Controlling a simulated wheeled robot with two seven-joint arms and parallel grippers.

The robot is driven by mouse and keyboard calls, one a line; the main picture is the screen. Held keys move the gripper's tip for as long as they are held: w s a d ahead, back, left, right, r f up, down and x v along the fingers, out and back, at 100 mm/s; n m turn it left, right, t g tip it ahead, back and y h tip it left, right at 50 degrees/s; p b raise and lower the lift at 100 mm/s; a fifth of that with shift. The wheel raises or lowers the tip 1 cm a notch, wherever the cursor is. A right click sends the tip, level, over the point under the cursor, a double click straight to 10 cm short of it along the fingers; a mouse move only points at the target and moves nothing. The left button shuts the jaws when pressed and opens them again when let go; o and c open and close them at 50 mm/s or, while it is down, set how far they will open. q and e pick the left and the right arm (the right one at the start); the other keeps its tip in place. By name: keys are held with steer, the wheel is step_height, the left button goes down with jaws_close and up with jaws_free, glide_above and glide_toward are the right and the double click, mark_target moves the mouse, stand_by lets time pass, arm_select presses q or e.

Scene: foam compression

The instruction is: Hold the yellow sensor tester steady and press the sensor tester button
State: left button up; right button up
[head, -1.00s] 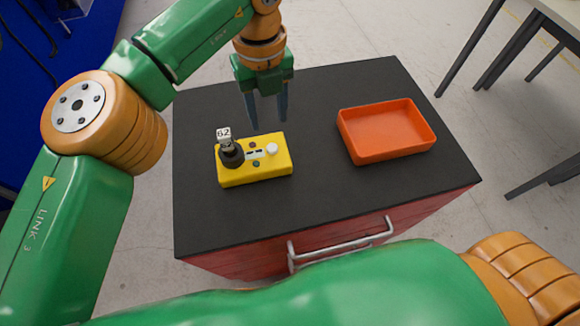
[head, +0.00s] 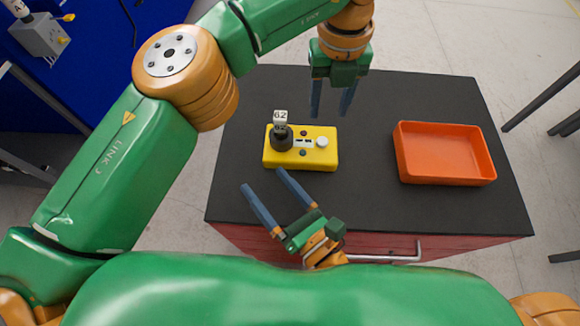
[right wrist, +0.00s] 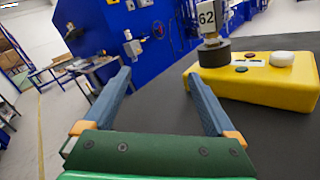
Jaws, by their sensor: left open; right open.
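The yellow sensor tester (head: 320,160) sits on the dark tabletop. It carries a black round holder (head: 281,138) with a sensor marked 62 (head: 280,116) upright at its left, and a white round button (head: 322,141) at its right. In the right wrist view the tester (right wrist: 265,90) is at the right. My left gripper (head: 331,112) is open, pointing down just behind the tester's right end, apart from it as far as I can see. My right gripper (head: 262,180) is open and empty in front of the tester's left end; its fingers (right wrist: 158,82) hold nothing.
An orange tray (head: 445,181), empty, stands on the tabletop (head: 370,205) right of the tester. The red cabinet's front has a metal handle (head: 390,258). Free tabletop lies between tester and tray.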

mark_target(287, 146)
steer(key=w+d+h, duration=0.1)
steer(key=d, duration=0.1)
steer(key=w+d+n+t+h, duration=0.1)
steer(key=w, duration=0.1)
steer(key=w+d+n+h, duration=0.1)
steer(key=d, duration=0.1)
steer(key=shift+w+d+f+t, duration=0.1)
steer(key=shift+w+d+t, duration=0.2)
steer(key=shift+t, duration=0.1)
steer(key=x, duration=0.5)
steer(key=shift+w+a, duration=0.15)
steer(key=shift+w, duration=0.1)
steer(key=shift+w+a+f, duration=0.1)
steer(key=shift+w+a, duration=0.15)
steer(key=shift+w, duration=0.2)
steer(key=shift+s, duration=0.1)
steer(key=c, duration=0.3)
jaws_close()
arm_select(q)
jaws_close()
